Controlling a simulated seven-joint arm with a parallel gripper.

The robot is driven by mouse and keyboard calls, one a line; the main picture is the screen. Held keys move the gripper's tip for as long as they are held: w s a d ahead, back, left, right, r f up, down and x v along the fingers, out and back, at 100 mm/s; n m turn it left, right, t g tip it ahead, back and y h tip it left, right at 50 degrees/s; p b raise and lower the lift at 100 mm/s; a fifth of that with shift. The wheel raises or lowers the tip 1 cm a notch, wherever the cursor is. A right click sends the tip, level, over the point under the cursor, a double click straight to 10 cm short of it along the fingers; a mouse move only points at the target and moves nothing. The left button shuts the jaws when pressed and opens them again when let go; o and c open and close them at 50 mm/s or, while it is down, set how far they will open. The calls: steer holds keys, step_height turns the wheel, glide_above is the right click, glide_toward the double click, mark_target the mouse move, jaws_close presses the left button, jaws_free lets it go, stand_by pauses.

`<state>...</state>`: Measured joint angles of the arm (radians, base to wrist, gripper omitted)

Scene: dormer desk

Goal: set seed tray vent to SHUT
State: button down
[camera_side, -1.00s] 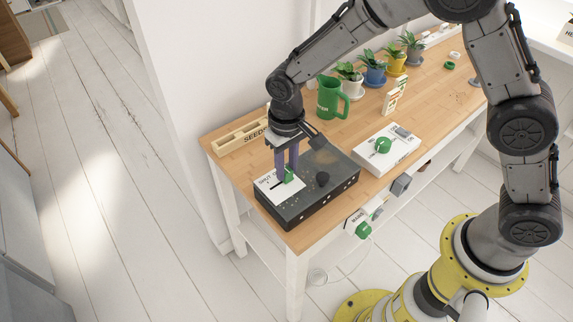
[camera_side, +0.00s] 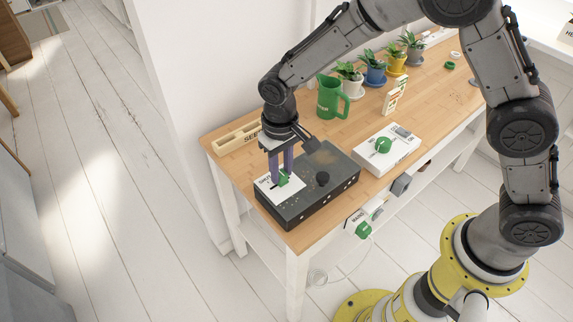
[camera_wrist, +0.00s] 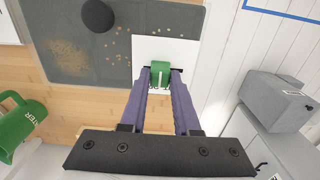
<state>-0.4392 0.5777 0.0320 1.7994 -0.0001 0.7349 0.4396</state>
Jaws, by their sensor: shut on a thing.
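The seed tray (camera_side: 305,205) is a dark, low box at the table's front left corner, with a speckled top and a black round knob (camera_side: 322,179). A white plate (camera_side: 291,191) with a dark slot and black lettering lies on its left end; my fingers partly hide the lettering. A green slider knob (camera_side: 284,180) stands on the plate. My gripper (camera_side: 280,178), with purple fingers, points down and is shut on this knob. In the wrist view the green knob (camera_wrist: 160,72) sits between the two fingertips, with a bit of dark slot showing to its right.
A white box with a green knob (camera_side: 383,146) is to the right, and a green watering jug (camera_side: 329,98) stands behind. Potted plants (camera_side: 374,68) line the back. A wooden labelled box (camera_side: 236,137) lies behind the tray. A green-knobbed unit (camera_side: 362,229) hangs at the front edge.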

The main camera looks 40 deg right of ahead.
mark_target(271, 189)
steer(key=shift+a, duration=1.5)
steer(key=c, duration=0.6)
jaws_free()
step_height(271, 189, up, 14)
steer(key=shift+d, duration=0.1)
